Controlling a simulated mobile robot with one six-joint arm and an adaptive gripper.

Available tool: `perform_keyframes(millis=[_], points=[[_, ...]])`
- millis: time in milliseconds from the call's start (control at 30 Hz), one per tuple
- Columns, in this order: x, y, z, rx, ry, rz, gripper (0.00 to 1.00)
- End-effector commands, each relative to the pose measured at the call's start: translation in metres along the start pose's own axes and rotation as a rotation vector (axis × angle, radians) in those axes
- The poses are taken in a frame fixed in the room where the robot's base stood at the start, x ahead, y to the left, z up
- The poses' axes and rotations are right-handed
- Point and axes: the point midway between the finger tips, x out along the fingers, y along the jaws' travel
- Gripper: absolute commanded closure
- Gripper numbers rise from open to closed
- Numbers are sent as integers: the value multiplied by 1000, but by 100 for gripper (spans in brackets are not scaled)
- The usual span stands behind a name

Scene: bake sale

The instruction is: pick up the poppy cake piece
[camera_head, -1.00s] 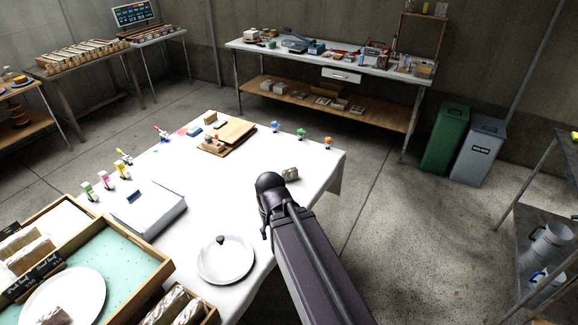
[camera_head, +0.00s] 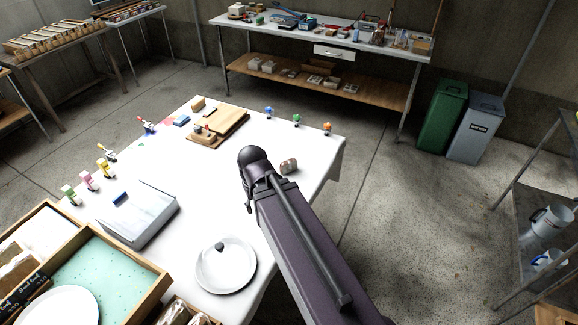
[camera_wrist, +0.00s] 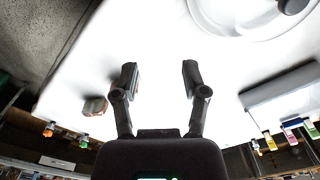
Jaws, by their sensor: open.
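A small brown-and-pale block (camera_head: 289,166), which looks like a cake piece, lies on the white-covered table (camera_head: 240,150) near its right edge. I cannot tell whether it is the poppy piece. My gripper (camera_head: 249,208) is above the table, to the left of and nearer than this block in the head view. In the wrist view my gripper (camera_wrist: 160,72) is open, with only white tabletop between its fingers. The block (camera_wrist: 95,106) shows there to the left of the left finger, apart from it.
A white round dish (camera_head: 226,268) with a dark knob stands on the table's near side. A white box (camera_head: 140,215), a wooden board (camera_head: 222,123), trays (camera_head: 135,255) and several small coloured figures stand around. The table's middle is clear.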

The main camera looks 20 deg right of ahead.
Motion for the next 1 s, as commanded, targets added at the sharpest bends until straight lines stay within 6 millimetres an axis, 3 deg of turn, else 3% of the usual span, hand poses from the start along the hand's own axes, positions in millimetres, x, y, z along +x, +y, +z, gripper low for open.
perform_keyframes(millis=[67, 167, 200, 467, 667, 1000], points=[[0, 0, 0, 0, 0, 0, 43], [0, 0, 0, -1, 0, 1, 19], [1, 0, -1, -5, 0, 3, 17], [21, 17, -21, -130, -6, 87, 17], [49, 40, -58, -363, -43, 253, 17], [87, 81, -138, -868, -259, 606, 17]])
